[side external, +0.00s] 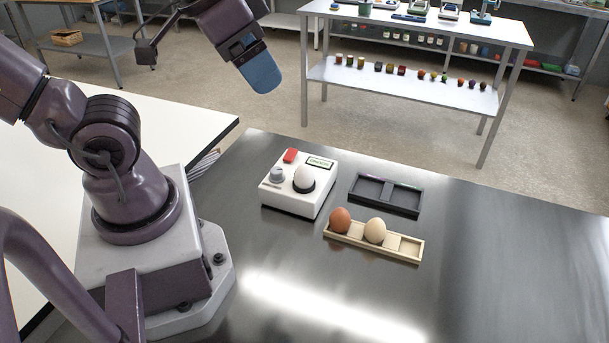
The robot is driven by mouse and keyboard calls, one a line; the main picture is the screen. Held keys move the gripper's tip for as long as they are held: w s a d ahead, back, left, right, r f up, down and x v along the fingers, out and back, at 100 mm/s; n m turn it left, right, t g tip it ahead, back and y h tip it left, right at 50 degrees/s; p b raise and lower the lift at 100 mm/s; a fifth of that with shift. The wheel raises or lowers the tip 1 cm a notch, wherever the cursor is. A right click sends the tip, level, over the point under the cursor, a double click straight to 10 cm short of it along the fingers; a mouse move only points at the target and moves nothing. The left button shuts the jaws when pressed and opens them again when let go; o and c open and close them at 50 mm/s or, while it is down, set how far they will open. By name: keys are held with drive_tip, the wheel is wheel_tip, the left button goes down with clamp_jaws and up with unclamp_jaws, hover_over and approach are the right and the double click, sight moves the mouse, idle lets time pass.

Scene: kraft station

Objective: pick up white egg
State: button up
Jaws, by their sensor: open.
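A white egg (304,177) sits in a round black cup on top of a white boxy device (290,204). A brown egg (340,219) and a cream egg (375,231) stand side by side in a pale wooden tray (411,247) in front and to the right, whose right slot is empty. My gripper (262,76), with a blue fingertip, is high at the top of the side view. It is apart from all the eggs and open, with nothing seen in it. The far finger cannot be made out clearly.
The metal table (500,265) is clear on the right. A shelf unit (420,90) stands behind.

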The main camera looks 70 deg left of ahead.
wheel_tip(320, 180, down, 5)
drive_tip(key=w+n+g, duration=0.1)
drive_tip(key=w+g, duration=0.2)
drive_tip(key=n+g+y, duration=0.1)
drive_tip(key=n+g, duration=0.1)
drive_tip(key=n, duration=1.5)
approach(305, 166)
drive_tip(key=f, duration=0.5)
drive_tip(key=shift+a+f, duration=0.25)
drive_tip(key=shift+a, duration=0.05)
drive_tip(key=shift+w+a+f, duration=0.1)
drive_tip(key=shift+f, duration=1.35)
drive_tip(key=shift+a+f, duration=0.15)
drive_tip(key=shift+f, duration=1.3)
drive_tip(key=c, duration=0.8)
